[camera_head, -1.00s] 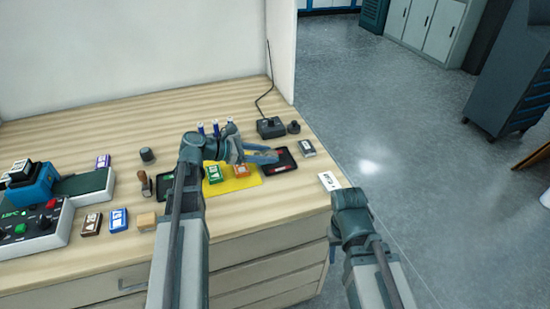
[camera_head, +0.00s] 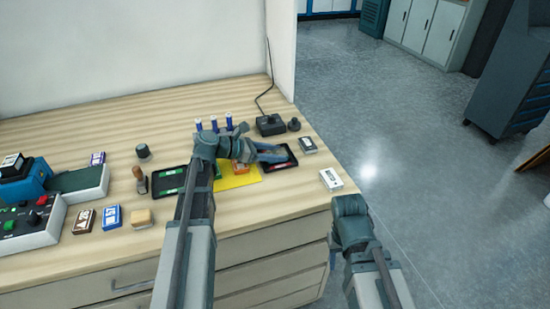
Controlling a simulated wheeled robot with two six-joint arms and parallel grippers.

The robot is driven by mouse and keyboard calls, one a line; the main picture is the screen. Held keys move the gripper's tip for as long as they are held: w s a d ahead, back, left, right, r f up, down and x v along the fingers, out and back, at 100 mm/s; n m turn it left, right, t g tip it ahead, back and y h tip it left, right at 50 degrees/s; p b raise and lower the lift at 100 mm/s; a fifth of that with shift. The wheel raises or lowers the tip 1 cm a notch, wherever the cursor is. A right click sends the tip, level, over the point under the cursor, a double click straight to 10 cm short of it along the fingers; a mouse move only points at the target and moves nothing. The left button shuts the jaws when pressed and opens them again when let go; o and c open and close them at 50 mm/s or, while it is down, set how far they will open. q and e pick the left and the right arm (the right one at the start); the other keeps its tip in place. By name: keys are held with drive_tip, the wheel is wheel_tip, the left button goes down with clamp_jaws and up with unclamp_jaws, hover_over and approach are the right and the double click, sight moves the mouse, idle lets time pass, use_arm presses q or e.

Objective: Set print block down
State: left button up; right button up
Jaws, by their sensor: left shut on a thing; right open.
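My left gripper (camera_head: 277,155) reaches right over a black tray with red marks (camera_head: 293,158). It is shut on a print block, which the jaws mostly hide; I cannot tell whether the block touches the tray. An orange block (camera_head: 240,168) sits on the yellow mat (camera_head: 236,182), partly behind my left arm. A green block (camera_head: 218,172) beside it is mostly covered by the arm. A black tray with green marks (camera_head: 169,179) lies left of the mat. My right arm is low at the table's right edge, and its jaws are not visible.
Blue-capped bottles (camera_head: 229,121) and a black box with a cable (camera_head: 269,125) stand behind. Brown (camera_head: 83,221) and blue (camera_head: 112,217) blocks lie left.

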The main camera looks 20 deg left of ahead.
use_arm(q)
drive_tip(key=shift+r, duration=0.1)
drive_tip(key=o, duration=0.9)
drive_tip(key=shift+f, duration=0.2)
drive_tip(key=o, duration=0.4)
drive_tip(key=shift+o, duration=0.2)
